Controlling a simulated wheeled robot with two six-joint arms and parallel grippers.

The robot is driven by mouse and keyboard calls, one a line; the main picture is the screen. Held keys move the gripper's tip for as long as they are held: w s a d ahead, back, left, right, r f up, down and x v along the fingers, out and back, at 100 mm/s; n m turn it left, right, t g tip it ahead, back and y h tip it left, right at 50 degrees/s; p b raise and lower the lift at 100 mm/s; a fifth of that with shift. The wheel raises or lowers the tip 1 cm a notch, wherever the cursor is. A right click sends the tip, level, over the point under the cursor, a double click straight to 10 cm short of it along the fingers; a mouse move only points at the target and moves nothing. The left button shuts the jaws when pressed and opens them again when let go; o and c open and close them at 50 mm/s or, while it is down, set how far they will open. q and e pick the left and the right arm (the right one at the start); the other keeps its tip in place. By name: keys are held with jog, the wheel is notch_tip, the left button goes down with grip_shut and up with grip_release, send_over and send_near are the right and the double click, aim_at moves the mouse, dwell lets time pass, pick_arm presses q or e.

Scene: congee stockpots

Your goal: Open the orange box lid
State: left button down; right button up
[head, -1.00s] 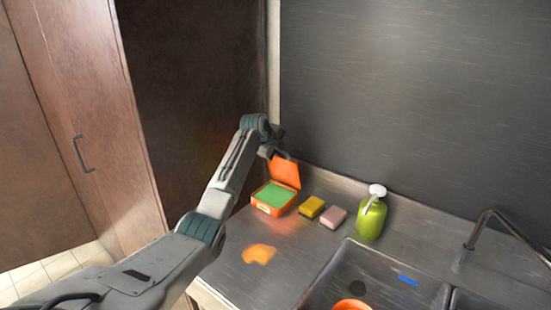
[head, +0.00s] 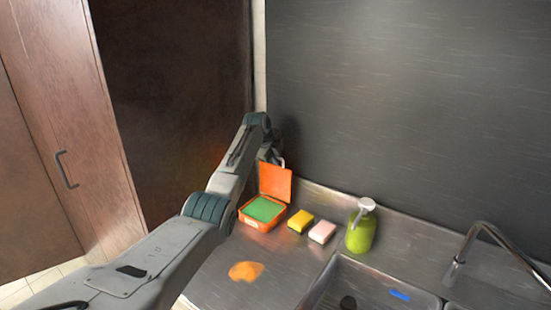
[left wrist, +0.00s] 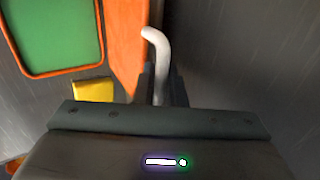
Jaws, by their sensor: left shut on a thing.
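The orange box (head: 262,224) stands on the steel counter near the back wall, with a green filling (head: 263,208) inside. Its orange lid (head: 275,182) stands up at the back edge, raised well clear of the filling. In the left wrist view the lid (left wrist: 127,40) shows as a narrow orange panel beside the green filling (left wrist: 58,30). My left gripper (head: 279,159) is behind the lid's top edge. In the left wrist view its fingers are shut on a pale curved handle (left wrist: 157,48) beside the lid; where it joins the lid is unclear. My right gripper is out of view.
A yellow sponge (head: 300,221), a pale pink sponge (head: 322,232) and a green pump bottle (head: 361,234) stand right of the box. A flat orange patch (head: 246,271) lies in front. The sink (head: 372,283) and tap (head: 490,232) are further right.

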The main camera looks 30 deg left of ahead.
pick_arm(q)
jog(key=shift+f, duration=0.15)
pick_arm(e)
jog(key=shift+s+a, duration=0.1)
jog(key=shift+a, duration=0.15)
pick_arm(q)
jog(key=c, duration=1.6)
grip_release()
jog(key=shift+f, duration=0.1)
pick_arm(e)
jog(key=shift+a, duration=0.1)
pick_arm(q)
jog(key=shift+s, duration=0.2)
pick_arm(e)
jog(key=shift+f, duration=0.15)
